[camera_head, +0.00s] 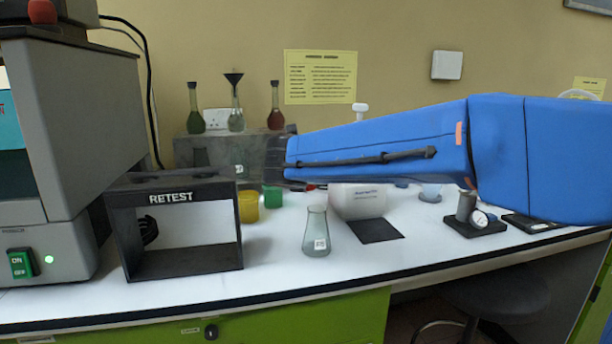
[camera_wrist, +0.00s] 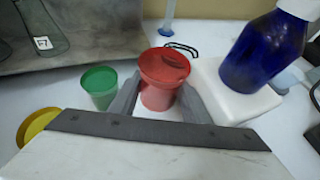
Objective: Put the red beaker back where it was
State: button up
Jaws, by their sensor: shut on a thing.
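The red beaker (camera_wrist: 163,82) stands between the two grey fingers of my gripper (camera_wrist: 160,95) in the wrist view. The fingers press on its sides, so my gripper is shut on it. It looks upright, and whether its base touches the bench is hidden. A green beaker (camera_wrist: 100,86) is just left of it, and a yellow beaker (camera_wrist: 36,126) is farther left and nearer. In the head view my blue arm hides most of the red beaker; only a sliver of red (camera_head: 309,187) shows beneath it.
A white block (camera_wrist: 236,92) with a blue bottle (camera_wrist: 262,50) stands close to the right. A conical flask (camera_head: 317,232) stands near the bench front. The black RETEST frame (camera_head: 120,235) is at left. A grey shelf (camera_wrist: 75,42) with flasks is behind.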

aim_at(306, 212)
jog(key=shift+f, duration=3)
jog(key=shift+f, duration=0.6)
jog(key=o, duration=1.3)
jog(key=shift+c, duration=0.2)
